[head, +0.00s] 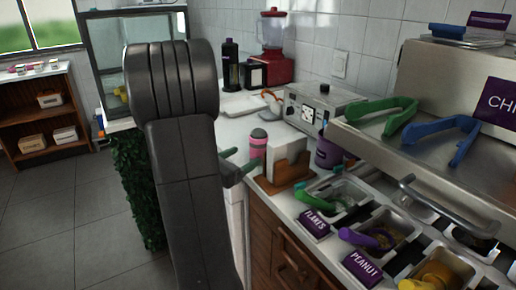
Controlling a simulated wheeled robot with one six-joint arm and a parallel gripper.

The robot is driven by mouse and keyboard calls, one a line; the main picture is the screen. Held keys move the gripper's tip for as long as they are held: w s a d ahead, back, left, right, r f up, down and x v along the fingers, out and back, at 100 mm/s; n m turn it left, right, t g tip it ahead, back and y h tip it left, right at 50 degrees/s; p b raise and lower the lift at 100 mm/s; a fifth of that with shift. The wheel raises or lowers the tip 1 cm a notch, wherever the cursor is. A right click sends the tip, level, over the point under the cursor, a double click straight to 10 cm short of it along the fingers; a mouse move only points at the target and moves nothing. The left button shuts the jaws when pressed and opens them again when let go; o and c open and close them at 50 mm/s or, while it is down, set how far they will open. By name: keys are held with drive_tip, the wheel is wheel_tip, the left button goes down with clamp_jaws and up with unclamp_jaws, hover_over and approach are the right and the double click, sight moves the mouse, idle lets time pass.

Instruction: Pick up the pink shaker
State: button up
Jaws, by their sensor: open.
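The pink shaker (258,147) stands upright on the white counter, with a greyish cap on top. My gripper (241,160) is just left of it and nearer to me, mostly hidden behind my dark arm. Two dark finger parts show past the arm's right edge, spread apart with no object seen between them. I cannot tell the exact gap between the fingers and the shaker.
A napkin holder (284,171) stands close on the right of the shaker. Behind are a grey appliance (312,107) and a red blender (273,60). Topping bins with a flakes label (315,224) lie to the front right. A purple container (328,153) stands beyond the holder.

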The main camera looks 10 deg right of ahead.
sight(262, 146)
drive_tip(key=x, duration=0.9)
drive_tip(key=c, duration=1.1)
